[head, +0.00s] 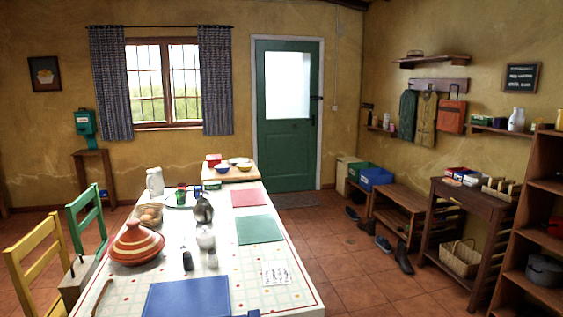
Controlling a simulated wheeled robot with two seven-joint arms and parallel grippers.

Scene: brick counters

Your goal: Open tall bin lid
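No bin with a clear lid stands out in the head view. A pale, upright box-like thing (344,174) stands on the floor by the wall, right of the green door (287,150). It is small and partly hidden by the bench, and I cannot tell whether it is the tall bin or whether it has a lid. Neither of my grippers shows in the view.
A long table (210,285) with dishes, a tagine (136,243) and mats fills the front left, with yellow (36,250) and green chairs beside it. A bench (400,205), shoes and shelving line the right wall. Tiled floor (345,265) is open between them.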

